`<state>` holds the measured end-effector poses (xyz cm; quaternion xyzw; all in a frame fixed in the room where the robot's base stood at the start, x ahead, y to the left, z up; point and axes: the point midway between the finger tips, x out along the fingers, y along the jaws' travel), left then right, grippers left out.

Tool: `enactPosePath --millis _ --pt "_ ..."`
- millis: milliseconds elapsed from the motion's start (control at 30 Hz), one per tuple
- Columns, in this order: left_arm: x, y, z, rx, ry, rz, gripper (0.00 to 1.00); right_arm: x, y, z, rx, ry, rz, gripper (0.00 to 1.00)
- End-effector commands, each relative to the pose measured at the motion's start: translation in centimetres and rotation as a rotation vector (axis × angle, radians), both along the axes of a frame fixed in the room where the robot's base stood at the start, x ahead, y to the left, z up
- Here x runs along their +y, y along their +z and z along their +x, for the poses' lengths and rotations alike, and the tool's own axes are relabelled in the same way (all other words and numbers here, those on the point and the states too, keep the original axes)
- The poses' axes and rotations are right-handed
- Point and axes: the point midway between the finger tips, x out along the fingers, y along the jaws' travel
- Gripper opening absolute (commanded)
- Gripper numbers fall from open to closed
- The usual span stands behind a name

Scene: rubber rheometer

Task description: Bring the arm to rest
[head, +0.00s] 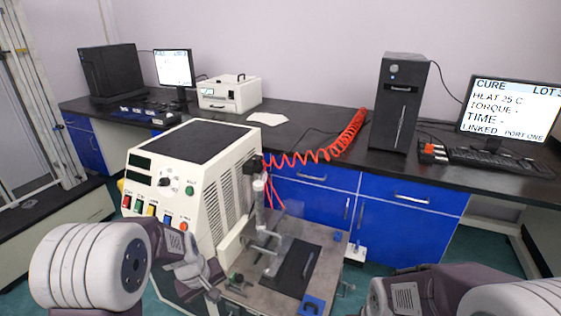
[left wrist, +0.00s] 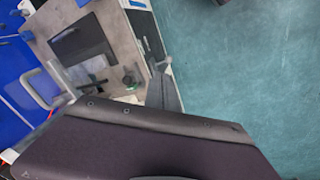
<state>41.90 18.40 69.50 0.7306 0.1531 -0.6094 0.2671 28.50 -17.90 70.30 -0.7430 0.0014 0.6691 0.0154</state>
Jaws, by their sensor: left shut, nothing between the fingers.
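My left arm comes in from the left in the head view and bends down in front of the cream rheometer (head: 205,180). My left gripper (head: 213,286) is shut and empty beside the left edge of the machine's grey worktop (head: 265,300). In the left wrist view the dark fingers of my left gripper (left wrist: 164,93) are together next to the worktop edge, with the floor beyond. My right arm shows only in part at the bottom right of the head view; its gripper is out of frame.
The worktop carries a black plate (head: 289,268), a clear guard and a blue block (head: 312,305). A red coiled hose (head: 325,152) runs to the back bench (head: 290,125). A black computer tower (head: 398,105) and a monitor (head: 513,108) stand at the right. Green floor (left wrist: 250,75) is clear beside the worktop.

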Motion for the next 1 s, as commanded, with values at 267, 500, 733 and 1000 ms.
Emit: enactPosePath --millis 267,500,733,1000 --pt "-1.4 2.1 -11.3 0.019 -0.429 0.145 0.00 0.0 0.0 0.0 0.000 0.000 0.000 0.00" --pt "-0.7 7.9 -13.5 0.071 -0.579 0.179 0.00 0.0 7.0 0.0 -0.001 0.000 0.000 0.00" --pt "-0.7 17.1 -13.4 0.070 -0.576 0.178 0.00 0.0 16.2 0.0 0.000 0.000 0.000 0.00" --pt "-0.7 23.8 -13.4 0.071 -0.574 0.177 0.00 0.0 22.9 0.0 0.000 0.000 0.000 0.00"
